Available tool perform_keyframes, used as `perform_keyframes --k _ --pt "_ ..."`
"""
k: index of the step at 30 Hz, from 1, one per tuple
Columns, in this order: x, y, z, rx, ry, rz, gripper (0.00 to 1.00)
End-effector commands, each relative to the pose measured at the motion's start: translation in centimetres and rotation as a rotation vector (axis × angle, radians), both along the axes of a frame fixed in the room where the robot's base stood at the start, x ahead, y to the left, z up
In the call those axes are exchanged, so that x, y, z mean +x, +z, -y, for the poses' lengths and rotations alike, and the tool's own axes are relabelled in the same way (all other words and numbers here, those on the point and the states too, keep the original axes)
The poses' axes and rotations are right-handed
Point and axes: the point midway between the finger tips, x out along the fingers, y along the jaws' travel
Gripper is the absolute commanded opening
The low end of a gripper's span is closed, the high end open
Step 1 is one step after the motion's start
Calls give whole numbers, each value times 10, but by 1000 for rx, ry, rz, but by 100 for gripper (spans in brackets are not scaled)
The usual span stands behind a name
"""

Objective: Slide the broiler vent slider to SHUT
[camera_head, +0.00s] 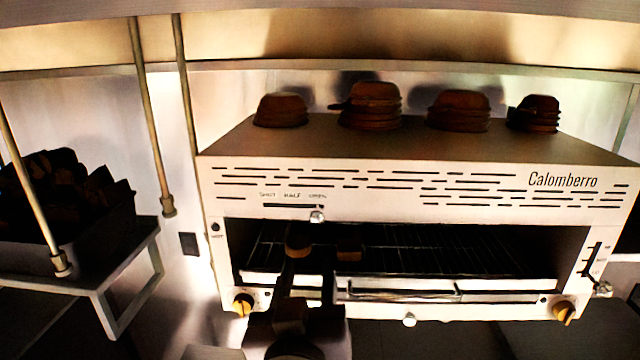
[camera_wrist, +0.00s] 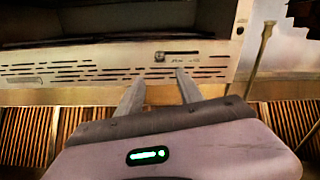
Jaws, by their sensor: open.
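The broiler vent slider (camera_head: 317,217) is a small pale knob on the front of the white broiler (camera_head: 410,180). It sits at the right end of a short horizontal slot (camera_head: 290,206), below OPEN; the labels above read SHUT, HALF, OPEN from left to right. My gripper (camera_wrist: 160,75) is open and empty, its two fingers apart and pointing toward the broiler front. The wrist view shows the broiler upside down, with the slot (camera_wrist: 180,53) small and dark beyond the fingertips. In the head view my dark arm stands in front of the broiler opening, below the slider.
Brown stacked bowls (camera_head: 370,105) stand on the broiler top. A rack (camera_head: 400,250) and a drawer handle (camera_head: 400,292) show in the opening. Yellow knobs (camera_head: 243,304) sit low at both ends, with another slider (camera_head: 590,262) at right. A shelf with dark chunks (camera_head: 75,190) stands left.

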Motion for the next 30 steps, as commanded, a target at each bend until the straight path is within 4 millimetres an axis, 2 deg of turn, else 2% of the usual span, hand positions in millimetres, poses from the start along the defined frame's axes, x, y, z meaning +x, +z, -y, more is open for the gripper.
perform_keyframes --k 2,9,15,21,29,30 --pt "20 6 4 -7 -7 -10 44" --pt "94 0 6 1 -4 -6 44" --pt "140 0 7 4 -1 -5 44" --pt "160 -1 7 5 0 -5 44" --pt "162 -1 7 5 1 -3 44" --pt "162 -1 7 5 1 -3 40"
